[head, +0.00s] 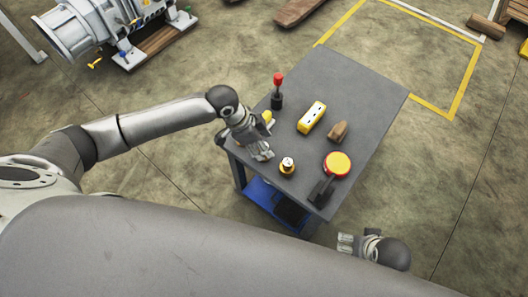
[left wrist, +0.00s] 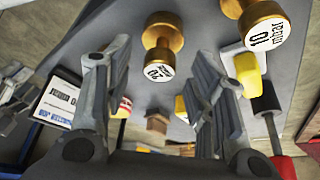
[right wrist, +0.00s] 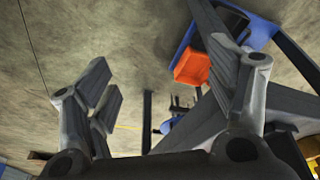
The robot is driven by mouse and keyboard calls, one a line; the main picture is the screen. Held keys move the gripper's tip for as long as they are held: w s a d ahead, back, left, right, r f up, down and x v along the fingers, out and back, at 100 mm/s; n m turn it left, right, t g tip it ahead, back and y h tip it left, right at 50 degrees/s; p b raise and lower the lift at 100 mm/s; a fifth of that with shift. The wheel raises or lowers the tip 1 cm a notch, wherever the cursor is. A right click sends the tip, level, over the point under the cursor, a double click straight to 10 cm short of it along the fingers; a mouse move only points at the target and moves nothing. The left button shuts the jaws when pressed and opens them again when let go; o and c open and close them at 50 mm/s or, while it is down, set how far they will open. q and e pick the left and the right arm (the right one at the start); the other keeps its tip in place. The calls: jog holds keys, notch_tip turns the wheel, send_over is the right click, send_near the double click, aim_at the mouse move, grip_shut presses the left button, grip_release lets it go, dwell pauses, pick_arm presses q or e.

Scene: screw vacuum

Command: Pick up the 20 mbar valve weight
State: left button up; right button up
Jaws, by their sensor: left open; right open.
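The 20 mbar valve weight (left wrist: 162,38) is brass, with a white end label reading 20; in the left wrist view it shows beyond the gap between the fingers. In the head view it stands upright near the table's front edge, with a white top (head: 287,164). A second brass weight, marked 10 mbar (left wrist: 262,28), is at the upper right in the left wrist view. My left gripper (head: 264,154) is open and empty, just left of the 20 mbar weight and apart from it. My right gripper (head: 344,243) is open and empty, off the table's front right side.
The grey table (head: 365,92) also holds a red-topped black tool (head: 277,92), a yellow block (head: 311,117), a brown block (head: 338,131) and a round yellow-and-red item (head: 337,164). The table's far part is bare. A large pump (head: 100,25) stands at the upper left.

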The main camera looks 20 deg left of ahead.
pick_arm(q)
jog(key=shift+x, duration=1.05)
jog(key=shift+s, duration=0.1)
pick_arm(e)
notch_tip(320, 180, up, 2)
jog(key=shift+r, duration=0.1)
pick_arm(q)
jog(key=shift+c, duration=0.3)
grip_shut()
